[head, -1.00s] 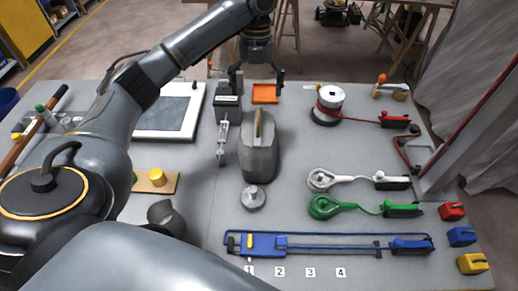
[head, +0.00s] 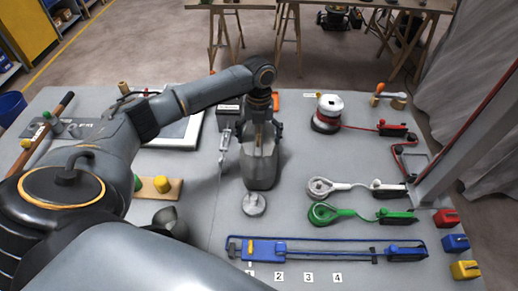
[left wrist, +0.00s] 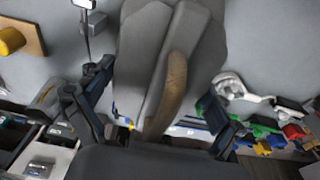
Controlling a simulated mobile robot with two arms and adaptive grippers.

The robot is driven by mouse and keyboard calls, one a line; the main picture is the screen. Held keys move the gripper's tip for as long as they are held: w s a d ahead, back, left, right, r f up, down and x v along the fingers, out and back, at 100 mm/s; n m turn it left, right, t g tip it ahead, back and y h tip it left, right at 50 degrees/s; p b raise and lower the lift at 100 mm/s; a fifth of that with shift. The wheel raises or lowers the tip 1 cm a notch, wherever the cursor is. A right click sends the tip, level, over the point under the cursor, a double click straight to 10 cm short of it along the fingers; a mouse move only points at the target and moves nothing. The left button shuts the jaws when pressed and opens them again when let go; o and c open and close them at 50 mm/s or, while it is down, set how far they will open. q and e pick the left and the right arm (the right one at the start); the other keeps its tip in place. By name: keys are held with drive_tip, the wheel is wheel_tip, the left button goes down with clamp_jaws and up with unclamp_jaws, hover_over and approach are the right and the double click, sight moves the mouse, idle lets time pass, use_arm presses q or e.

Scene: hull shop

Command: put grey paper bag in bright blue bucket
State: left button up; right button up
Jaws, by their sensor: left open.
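The grey paper bag (head: 260,170) stands on the grey workbench in the middle of the head view, with a tan handle on top. In the left wrist view the bag (left wrist: 150,40) and its handle (left wrist: 172,95) fill the centre. My left gripper (head: 259,128) is over the top of the bag and partly hides it. In the left wrist view my left gripper (left wrist: 155,112) is open, one finger on each side of the handle. A blue bucket (head: 11,107) stands beyond the bench's left side, cut by the picture edge. My right gripper is not in view.
On the workbench (head: 210,205), a grey knob (head: 254,204) sits just in front of the bag. A metal post rises at right.

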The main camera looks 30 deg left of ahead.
use_arm(q)
drive_tip(key=c, duration=1.7)
drive_tip(key=shift+c, duration=1)
drive_tip(key=shift+w+r, duration=0.1)
drive_tip(key=shift+r, duration=0.1)
